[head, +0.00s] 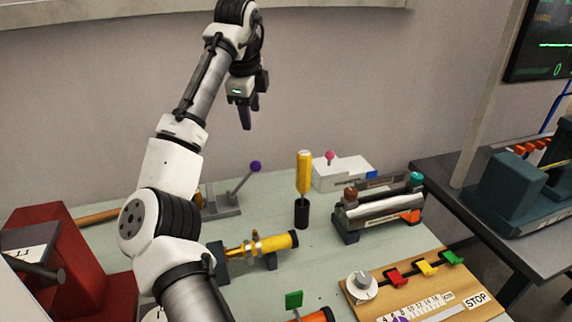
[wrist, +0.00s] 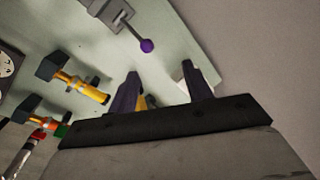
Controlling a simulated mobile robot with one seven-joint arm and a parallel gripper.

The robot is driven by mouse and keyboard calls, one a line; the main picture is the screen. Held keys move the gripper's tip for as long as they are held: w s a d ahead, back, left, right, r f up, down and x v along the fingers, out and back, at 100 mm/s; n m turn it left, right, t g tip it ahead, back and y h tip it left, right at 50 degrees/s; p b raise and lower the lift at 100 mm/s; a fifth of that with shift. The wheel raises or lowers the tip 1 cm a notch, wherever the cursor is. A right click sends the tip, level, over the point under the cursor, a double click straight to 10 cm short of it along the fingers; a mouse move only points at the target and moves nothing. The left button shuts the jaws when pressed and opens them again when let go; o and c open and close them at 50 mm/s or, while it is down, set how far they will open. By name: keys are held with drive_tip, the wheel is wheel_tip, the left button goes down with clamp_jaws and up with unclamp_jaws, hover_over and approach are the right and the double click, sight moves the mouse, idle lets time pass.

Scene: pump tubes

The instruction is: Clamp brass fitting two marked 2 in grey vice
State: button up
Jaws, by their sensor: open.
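My gripper (head: 250,114) is open and empty, high above the back of the bench, with its fingers pointing down. Its two dark fingers also show in the wrist view (wrist: 160,76). A brass fitting with a yellow end (head: 262,245) lies across dark blocks at mid-bench, well below my gripper. A second orange-ended piece (head: 318,315) is cut off at the bottom edge. In the wrist view, two brass pieces (wrist: 75,81) (wrist: 46,119) lie at left. I cannot read a 2 on either. A grey device with a purple-knobbed lever (head: 222,208), possibly the vice, stands behind, partly hidden by my arm.
A yellow-handled tool (head: 304,172) stands upright in a black holder. Behind it is a white box with a pink knob (head: 343,174). A silver cylinder rig (head: 378,212) and a wooden control board (head: 415,290) are at right. A red block (head: 75,260) stands at left.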

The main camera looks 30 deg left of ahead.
sight(255, 162)
drive_tip(key=shift+m+g+h, duration=0.3)
drive_tip(key=shift+m+h, duration=0.1)
drive_tip(key=f, duration=0.5)
drive_tip(key=f+p, duration=0.1)
drive_tip(key=f, duration=0.4)
drive_tip(key=w+f+p, duration=0.1)
drive_tip(key=f, duration=0.5)
drive_tip(key=shift+w+a, duration=0.1)
drive_tip(key=shift+a, duration=0.2)
drive_tip(key=shift+c, duration=0.4)
clamp_jaws()
